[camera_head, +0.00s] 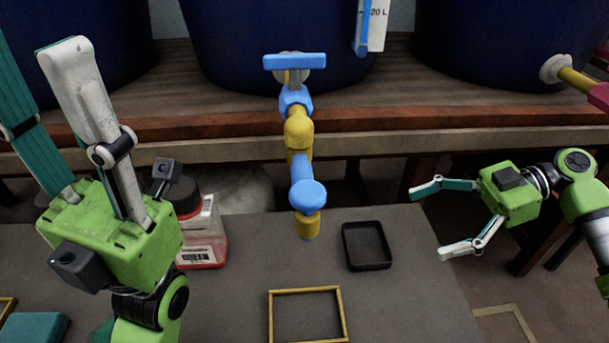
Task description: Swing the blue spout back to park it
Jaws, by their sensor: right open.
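The blue spout (302,172) belongs to a blue and yellow tap with a blue lever handle (294,62) on the front of the middle blue vat (235,45). It points forward from the vat, and its yellow nozzle (308,226) hangs over the grey table (395,295). My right gripper (431,222) is open and empty, to the right of the spout and apart from it. My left gripper (36,75) is at the left, large in view, with its fingers apart and nothing seen between them. One of its fingertips is cut off by the picture edge.
A black tray (347,248) lies right of the nozzle, and a yellow square frame (343,315) lies nearer. A wooden shelf (150,122) bears the vats. Another yellow outlet (575,80) is at far right.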

